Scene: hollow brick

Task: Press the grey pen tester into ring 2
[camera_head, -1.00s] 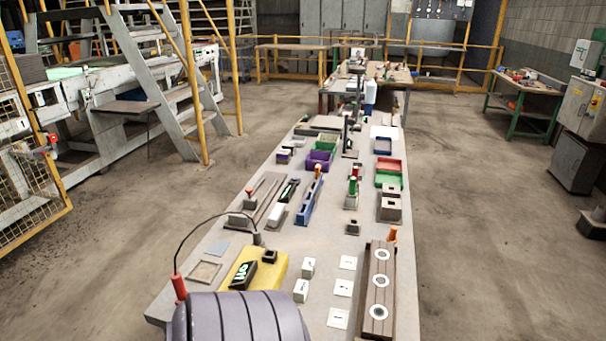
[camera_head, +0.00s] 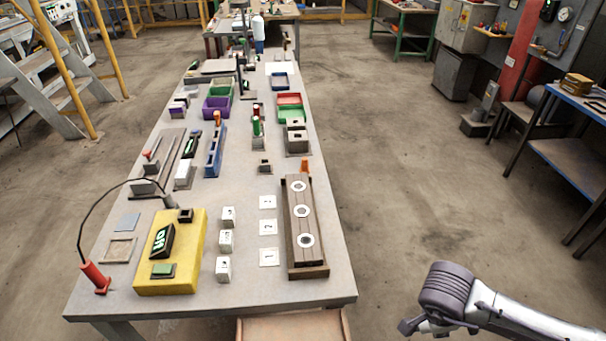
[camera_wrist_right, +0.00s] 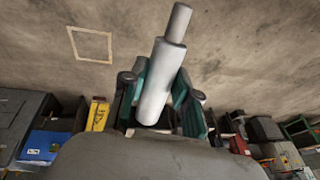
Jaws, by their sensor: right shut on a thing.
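The grey pen tester (camera_wrist_right: 155,95), a pale cylinder with a thinner darker grey end, is in my right gripper (camera_wrist_right: 160,88) in the right wrist view. The teal fingers are shut around its thick part, and the thin end points up in the picture. In the head view a brown wooden block (camera_head: 318,270) carries three white rings in a row. The middle ring (camera_head: 302,211) lies beside the middle card (camera_head: 268,227), which seems to read 2. My right arm (camera_head: 445,290) is at lower right, off the table and apart from the block. My left gripper is not in view.
A yellow box (camera_head: 190,270) with a red probe (camera_head: 95,278) on a cable stands at the table's near left. White cubes (camera_head: 225,241) stand left of the cards. An orange thing (camera_head: 305,165) is behind the block.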

